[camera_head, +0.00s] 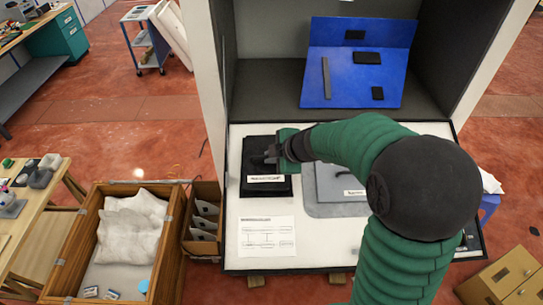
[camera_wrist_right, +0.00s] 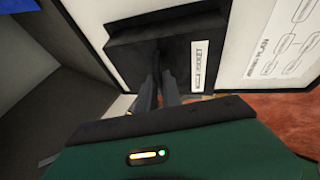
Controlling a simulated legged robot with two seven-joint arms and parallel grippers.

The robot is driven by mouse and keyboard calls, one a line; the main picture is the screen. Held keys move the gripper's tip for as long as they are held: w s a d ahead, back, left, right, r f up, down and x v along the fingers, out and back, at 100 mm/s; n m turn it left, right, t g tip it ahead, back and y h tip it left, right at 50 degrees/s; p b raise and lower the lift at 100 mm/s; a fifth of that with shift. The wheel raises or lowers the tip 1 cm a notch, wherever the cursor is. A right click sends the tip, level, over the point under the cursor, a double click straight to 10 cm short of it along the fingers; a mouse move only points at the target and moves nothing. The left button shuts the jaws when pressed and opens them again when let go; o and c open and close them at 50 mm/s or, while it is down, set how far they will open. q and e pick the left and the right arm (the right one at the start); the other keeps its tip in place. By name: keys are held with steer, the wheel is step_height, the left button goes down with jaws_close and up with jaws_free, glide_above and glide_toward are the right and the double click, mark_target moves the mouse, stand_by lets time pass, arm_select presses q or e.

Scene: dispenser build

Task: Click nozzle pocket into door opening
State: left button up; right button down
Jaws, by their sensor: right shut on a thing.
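My right gripper (camera_head: 270,154) comes in from the right over a black block-like area on the white worktop, left of centre. In the wrist view its two dark fingers (camera_wrist_right: 161,88) are close together, shut on the black nozzle pocket (camera_wrist_right: 150,45). Black lies against black, so the pocket's outline and the exact grip are hard to make out. A white label (camera_wrist_right: 200,66) ending in "POCKET" lies beside the fingers. A blue door panel (camera_head: 335,82) with several dark rectangles leans at the back of the cabinet. I cannot tell which one is the opening. My left gripper is out of view.
A grey labelled pad (camera_head: 322,206) lies right of the black area, partly behind my right arm. A printed plan sheet (camera_head: 267,236) lies in front. The cabinet's side walls (camera_head: 209,70) bound the back. A wooden crate (camera_head: 165,275) stands to the left.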

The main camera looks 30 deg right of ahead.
steer(key=c, duration=1.4)
jaws_free()
steer(key=shift+w+d, duration=0.1)
steer(key=shift+c, duration=0.2)
steer(key=o, duration=0.5)
steer(key=shift+s+r+p, duration=0.4)
steer(key=shift+r+p, duration=0.15)
steer(key=shift+p, duration=0.05)
steer(key=p+v, duration=0.4)
steer(key=shift+s+r, duration=0.25)
steer(key=shift+s, duration=0.1)
steer(key=shift+f, duration=0.1)
